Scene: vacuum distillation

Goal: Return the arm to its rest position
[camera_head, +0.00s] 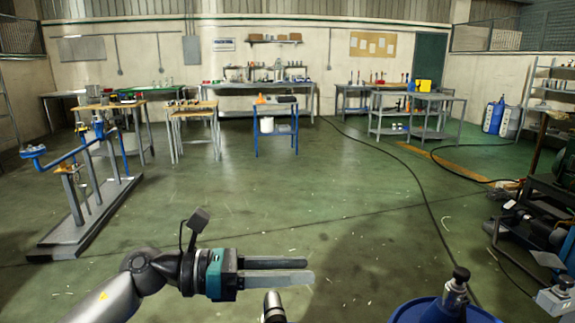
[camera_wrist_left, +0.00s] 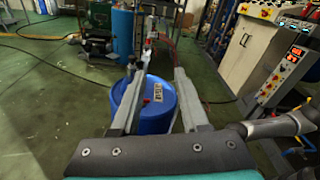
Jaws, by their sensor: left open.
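My left arm comes in from the bottom left of the head view, and its gripper (camera_head: 308,270) points right over the green floor. Its two fingers are apart with nothing between them. In the left wrist view the open fingers (camera_wrist_left: 163,95) reach forward, with a blue drum (camera_wrist_left: 155,108) beyond and between them. The drum has a label and a small red part on top. The blue drum also shows at the bottom right of the head view (camera_head: 420,314), apart from the fingertips. A dark rounded tip, likely part of my other arm, shows at the bottom centre; no right gripper fingers show.
A metal stand with blue bars (camera_head: 70,240) stands at the left. Workbenches (camera_head: 265,90) line the back. Machinery (camera_head: 530,225) is at the right, with black cables on the floor. A control cabinet (camera_wrist_left: 285,75) stands right in the wrist view. The middle floor is clear.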

